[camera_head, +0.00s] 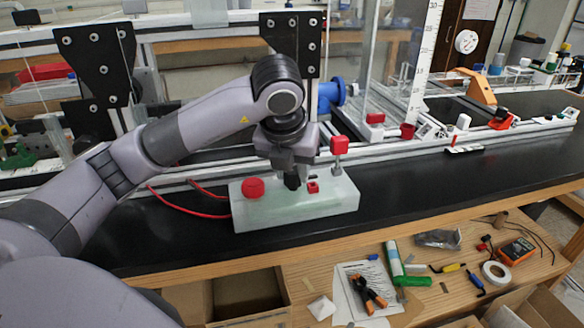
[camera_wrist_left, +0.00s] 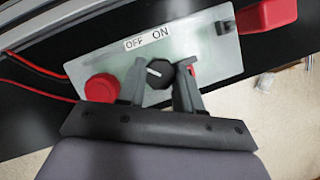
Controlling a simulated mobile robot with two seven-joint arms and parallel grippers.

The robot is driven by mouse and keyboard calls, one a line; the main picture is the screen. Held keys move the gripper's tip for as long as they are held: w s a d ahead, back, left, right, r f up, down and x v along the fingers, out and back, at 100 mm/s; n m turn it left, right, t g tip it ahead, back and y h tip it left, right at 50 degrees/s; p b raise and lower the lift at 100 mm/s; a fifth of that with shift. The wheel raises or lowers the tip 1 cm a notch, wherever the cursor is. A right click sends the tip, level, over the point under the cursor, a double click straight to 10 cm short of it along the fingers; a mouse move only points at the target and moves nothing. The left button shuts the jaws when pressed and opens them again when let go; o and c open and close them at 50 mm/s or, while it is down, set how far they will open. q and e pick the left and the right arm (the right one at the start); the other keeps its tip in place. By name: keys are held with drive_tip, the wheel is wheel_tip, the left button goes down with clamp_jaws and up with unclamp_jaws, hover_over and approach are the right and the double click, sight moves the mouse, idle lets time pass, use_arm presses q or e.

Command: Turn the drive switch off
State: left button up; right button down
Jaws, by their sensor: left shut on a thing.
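The drive switch is a round black knob (camera_wrist_left: 159,73) with a white pointer line, on a pale greenish control box (camera_head: 290,211). In the left wrist view the pointer line lies toward the left and slightly up, on the OFF side of the OFF/ON label (camera_wrist_left: 147,39). My left gripper (camera_head: 292,184) reaches down onto the box from above. In the wrist view its fingers (camera_wrist_left: 160,82) stand on either side of the knob, shut on it. In the head view the gripper mostly hides the knob. My right gripper is not in view.
A red round button (camera_head: 253,188) sits left of the knob. A small red part (camera_head: 313,187) and a red-topped post (camera_head: 339,145) are to the right. Red cables (camera_head: 190,205) run from the box's left side. An aluminium frame stands behind; a tool-strewn wooden surface (camera_head: 450,290) lies in front.

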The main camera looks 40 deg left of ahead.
use_arm(q)
drive_tip(key=o, duration=1)
drive_tip(key=shift+o, duration=0.2)
drive_tip(key=v, duration=0.7)
drive_tip(key=shift+p, duration=0.3)
